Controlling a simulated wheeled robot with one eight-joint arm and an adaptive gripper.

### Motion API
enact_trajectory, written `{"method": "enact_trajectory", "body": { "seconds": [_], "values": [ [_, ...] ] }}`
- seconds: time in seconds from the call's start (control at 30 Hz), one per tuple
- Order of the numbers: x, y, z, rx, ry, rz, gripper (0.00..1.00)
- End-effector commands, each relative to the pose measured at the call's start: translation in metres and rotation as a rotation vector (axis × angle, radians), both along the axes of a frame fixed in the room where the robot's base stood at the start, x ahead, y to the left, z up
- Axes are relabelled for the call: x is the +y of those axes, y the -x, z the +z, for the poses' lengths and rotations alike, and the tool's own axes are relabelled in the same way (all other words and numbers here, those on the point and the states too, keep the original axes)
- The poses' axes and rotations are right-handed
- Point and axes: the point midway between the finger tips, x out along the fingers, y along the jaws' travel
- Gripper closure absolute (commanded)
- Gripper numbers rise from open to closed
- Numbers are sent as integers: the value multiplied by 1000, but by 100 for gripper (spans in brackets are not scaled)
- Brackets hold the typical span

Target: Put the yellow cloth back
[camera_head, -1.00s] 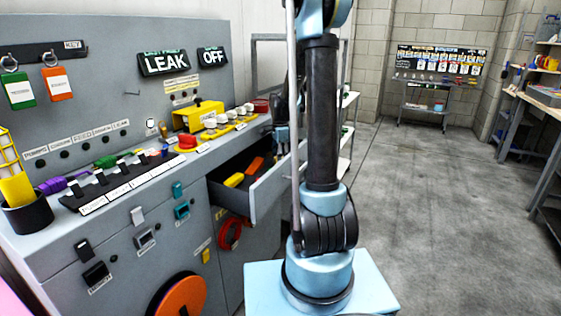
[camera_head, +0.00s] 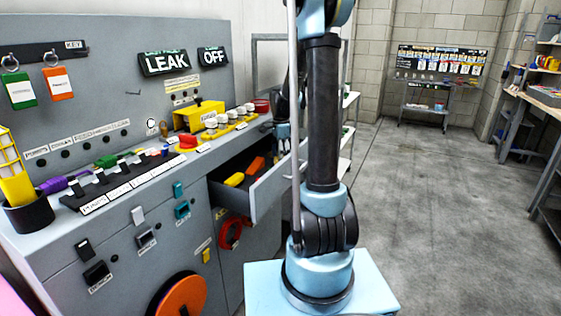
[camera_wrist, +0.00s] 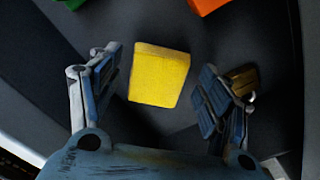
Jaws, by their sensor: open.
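In the wrist view, a yellow squarish piece with a flat face (camera_wrist: 159,75), which may be the yellow cloth, lies on a dark surface between the fingertips of my gripper (camera_wrist: 158,88). My gripper is open, with a finger on each side of the piece and a visible gap to each. In the head view an open grey drawer (camera_head: 268,193) holds a yellow thing (camera_head: 234,179) and an orange thing (camera_head: 257,163). I cannot tell whether that yellow thing is the same piece. My gripper (camera_head: 283,133) is mostly hidden behind my arm, near the drawer.
An orange thing (camera_wrist: 207,4) and a green one (camera_wrist: 74,3) lie at the wrist view's top edge. A brass-coloured piece (camera_wrist: 243,80) is by the right finger. The grey console (camera_head: 125,235) stands left with switches and a black cup (camera_head: 28,215). Floor to the right is clear.

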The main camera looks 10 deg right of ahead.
Motion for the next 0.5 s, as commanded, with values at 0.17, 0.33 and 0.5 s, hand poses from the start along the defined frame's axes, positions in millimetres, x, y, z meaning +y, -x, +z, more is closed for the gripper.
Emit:
{"method": "enact_trajectory", "body": {
  "seconds": [0.17,0.33,0.5],
  "values": [
    [0,0,29,0,0,0,29],
    [-1,0,59,0,0,-1,29],
    [-1,0,84,0,0,-1,29]
  ]
}}
